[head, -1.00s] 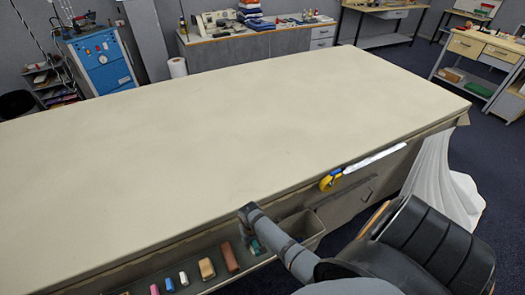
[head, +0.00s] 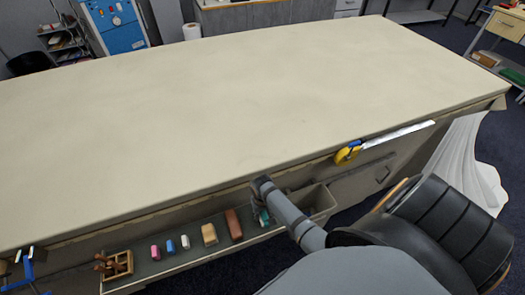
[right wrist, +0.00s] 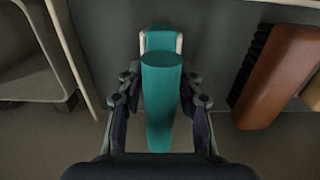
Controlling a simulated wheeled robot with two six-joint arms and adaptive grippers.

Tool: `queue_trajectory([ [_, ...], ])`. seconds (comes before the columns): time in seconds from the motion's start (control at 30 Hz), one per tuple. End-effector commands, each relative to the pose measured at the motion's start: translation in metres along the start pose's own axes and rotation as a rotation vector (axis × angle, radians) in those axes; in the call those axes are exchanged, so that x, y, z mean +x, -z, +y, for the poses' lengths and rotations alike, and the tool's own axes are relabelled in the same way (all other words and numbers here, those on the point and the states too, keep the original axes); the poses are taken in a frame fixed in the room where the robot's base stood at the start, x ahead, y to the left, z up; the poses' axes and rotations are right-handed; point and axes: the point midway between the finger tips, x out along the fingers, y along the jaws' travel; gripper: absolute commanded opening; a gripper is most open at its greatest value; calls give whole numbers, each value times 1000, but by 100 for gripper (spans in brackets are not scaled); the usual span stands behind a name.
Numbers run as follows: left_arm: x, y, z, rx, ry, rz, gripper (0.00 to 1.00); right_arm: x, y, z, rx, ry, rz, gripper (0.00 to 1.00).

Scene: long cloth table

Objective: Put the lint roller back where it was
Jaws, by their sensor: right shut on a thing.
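The lint roller, with its teal handle (right wrist: 163,110), is between the fingers of my right gripper (right wrist: 158,88) in the right wrist view. The gripper is shut on it. Its far end shows teal with a white frame. In the head view only a small teal part of the roller (head: 263,215) shows beside my right arm, at the right end of the narrow shelf (head: 190,250) along the table's front. I cannot tell whether the roller touches the shelf. My left gripper is not in view.
A brown brush (head: 233,224) stands just left of the roller; it also shows in the right wrist view (right wrist: 278,78). Several small blocks and a wooden holder (head: 117,265) sit farther left. An open bin (head: 322,203) is just right. The tabletop (head: 230,110) is clear.

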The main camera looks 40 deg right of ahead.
Motion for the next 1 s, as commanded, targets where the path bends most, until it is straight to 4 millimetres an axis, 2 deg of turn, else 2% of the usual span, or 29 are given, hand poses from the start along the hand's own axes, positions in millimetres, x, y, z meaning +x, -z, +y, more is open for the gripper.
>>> queue_trajectory([
  [0.1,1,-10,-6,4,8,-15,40,4,0,0,0,0,0,1],
  [0.13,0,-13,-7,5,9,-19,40,3,0,0,0,0,0,39],
  [0.27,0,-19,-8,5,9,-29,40,3,0,0,0,0,0,57],
  [0.53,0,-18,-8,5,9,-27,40,3,0,0,0,0,0,58],
  [0.67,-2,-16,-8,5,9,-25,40,-7,1,0,0,0,2,58],
  [1.0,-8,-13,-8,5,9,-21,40,-86,1,0,-1,0,4,58],
])
